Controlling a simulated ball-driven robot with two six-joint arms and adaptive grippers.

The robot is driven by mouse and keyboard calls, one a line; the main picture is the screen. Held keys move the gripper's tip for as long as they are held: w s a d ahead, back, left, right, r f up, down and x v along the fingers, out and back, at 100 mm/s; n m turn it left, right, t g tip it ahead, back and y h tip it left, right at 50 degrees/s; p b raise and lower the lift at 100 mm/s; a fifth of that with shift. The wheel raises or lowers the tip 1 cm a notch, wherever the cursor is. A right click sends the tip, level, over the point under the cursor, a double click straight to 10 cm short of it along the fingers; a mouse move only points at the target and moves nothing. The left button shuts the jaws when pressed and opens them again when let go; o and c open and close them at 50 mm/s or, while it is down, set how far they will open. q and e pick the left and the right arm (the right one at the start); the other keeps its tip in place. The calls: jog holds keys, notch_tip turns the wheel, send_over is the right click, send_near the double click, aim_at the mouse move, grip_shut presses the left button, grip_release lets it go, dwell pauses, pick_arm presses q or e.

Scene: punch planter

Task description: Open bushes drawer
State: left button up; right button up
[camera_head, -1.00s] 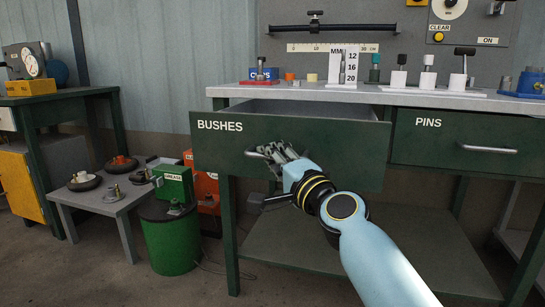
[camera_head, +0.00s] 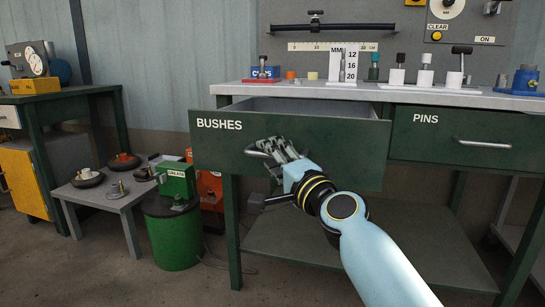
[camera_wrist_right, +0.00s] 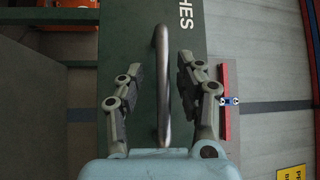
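The bushes drawer (camera_head: 219,150) is a dark green drawer labelled BUSHES, pulled out of the bench with its inside showing at the top. Its metal bar handle (camera_head: 257,152) is on the front panel. My right gripper (camera_head: 268,147) is at the handle in the head view. In the right wrist view the handle (camera_wrist_right: 162,85) runs between the two fingers of my right gripper (camera_wrist_right: 158,90), with a gap on both sides, so the fingers are open around it. My left gripper is not in view.
The closed PINS drawer (camera_head: 450,138) is to the right. The grey bench top (camera_head: 440,97) holds several pins, bushes and stands. A low grey table (camera_head: 115,198) and a green drum (camera_head: 172,236) stand on the floor at left.

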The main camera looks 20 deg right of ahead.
jog(key=v, duration=1.2)
